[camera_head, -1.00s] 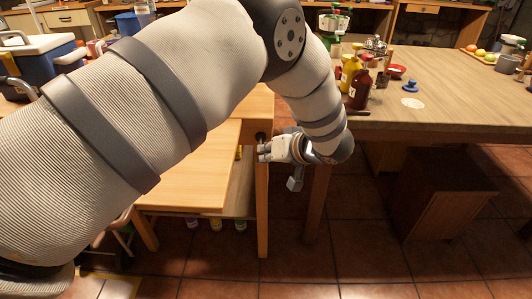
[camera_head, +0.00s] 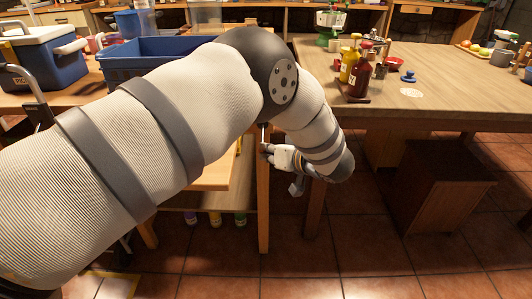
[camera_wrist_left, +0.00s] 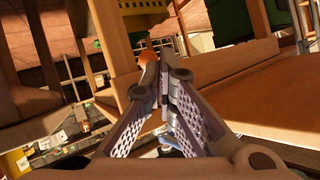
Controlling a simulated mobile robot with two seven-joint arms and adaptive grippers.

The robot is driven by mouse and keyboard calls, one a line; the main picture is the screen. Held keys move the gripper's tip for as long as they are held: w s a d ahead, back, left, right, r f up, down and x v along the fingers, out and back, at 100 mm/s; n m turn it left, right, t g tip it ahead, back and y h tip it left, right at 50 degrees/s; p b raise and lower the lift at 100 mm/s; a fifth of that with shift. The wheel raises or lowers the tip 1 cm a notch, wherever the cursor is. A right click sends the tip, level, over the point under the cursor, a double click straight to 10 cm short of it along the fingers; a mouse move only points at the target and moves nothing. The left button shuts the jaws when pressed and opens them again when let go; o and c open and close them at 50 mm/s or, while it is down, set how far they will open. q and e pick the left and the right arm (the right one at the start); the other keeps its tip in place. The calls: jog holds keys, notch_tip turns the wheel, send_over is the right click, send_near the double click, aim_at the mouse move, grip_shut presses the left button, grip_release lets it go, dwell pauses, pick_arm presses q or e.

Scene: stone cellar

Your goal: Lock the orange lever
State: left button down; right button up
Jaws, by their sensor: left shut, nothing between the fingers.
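The orange lever shows as a small rounded orange end (camera_wrist_left: 148,57) in the left wrist view, just beyond my fingertips and partly hidden by them. I cannot tell whether the fingers touch it. My left gripper (camera_wrist_left: 164,78) is shut with nothing between its fingers. In the head view my left gripper (camera_head: 268,149) is at the upper part of a wooden table leg (camera_head: 263,205). The lever cannot be made out in the head view. My right gripper is not in view.
A wooden table (camera_head: 462,83) with bottles, a blue knob-like item (camera_head: 407,77) and a red bowl (camera_head: 393,62) stands on the right. A blue crate (camera_head: 135,63) and a blue cooler (camera_head: 48,60) are at back left. Tiled floor is open at lower right.

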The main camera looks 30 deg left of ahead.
pick_arm(q)
jog(key=shift+w+a+f+b, duration=0.1)
jog(key=shift+w+f+b, duration=0.2)
jog(key=shift+f, duration=0.6)
jog(key=shift+r+p, duration=0.55)
jog(key=shift+r, duration=0.25)
